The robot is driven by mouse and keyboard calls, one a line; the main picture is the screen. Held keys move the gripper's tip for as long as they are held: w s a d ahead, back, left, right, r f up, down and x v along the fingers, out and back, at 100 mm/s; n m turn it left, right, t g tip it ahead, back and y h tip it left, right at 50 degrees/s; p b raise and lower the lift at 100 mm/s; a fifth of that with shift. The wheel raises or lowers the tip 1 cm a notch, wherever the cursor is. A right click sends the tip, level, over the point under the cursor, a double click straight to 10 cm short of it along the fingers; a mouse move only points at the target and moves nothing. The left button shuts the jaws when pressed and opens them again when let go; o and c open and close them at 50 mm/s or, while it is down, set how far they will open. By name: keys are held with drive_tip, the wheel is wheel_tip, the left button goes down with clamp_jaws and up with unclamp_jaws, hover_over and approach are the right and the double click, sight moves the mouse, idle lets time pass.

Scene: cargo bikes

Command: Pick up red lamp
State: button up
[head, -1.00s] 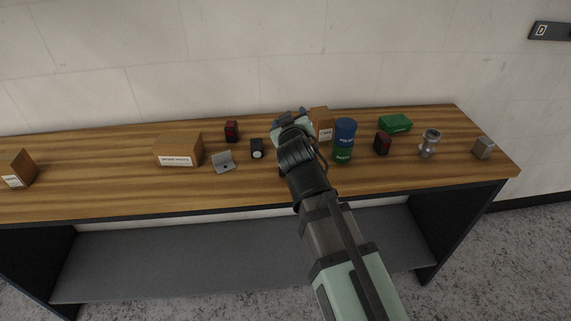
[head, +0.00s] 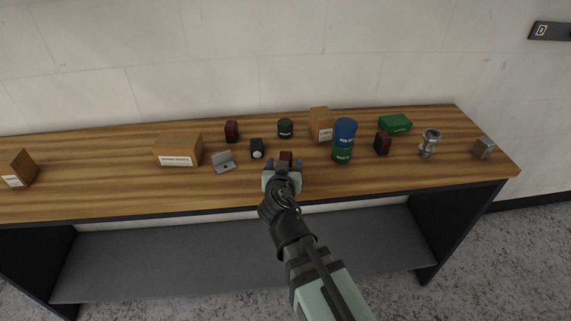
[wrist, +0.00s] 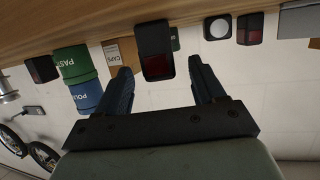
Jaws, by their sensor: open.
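A small dark lamp with a red lens (wrist: 157,50) stands near the table's front edge. It also shows in the head view (head: 286,156), just beyond my gripper (head: 283,166). In the wrist view my gripper (wrist: 160,66) is open, with a finger on either side of the lamp's line and the red lens facing me. The fingers look empty; I cannot tell how far the lamp is between them. Two similar red lamps stand elsewhere: one at the back left (head: 231,131) and one at the right (head: 383,144).
A black lamp with a white lens (head: 257,149) and a grey hinged piece (head: 224,162) stand to the left.

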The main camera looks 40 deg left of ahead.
sight(286, 158)
drive_tip(key=x, duration=0.6)
drive_tip(key=shift+c, duration=0.2)
drive_tip(key=c, duration=1.1)
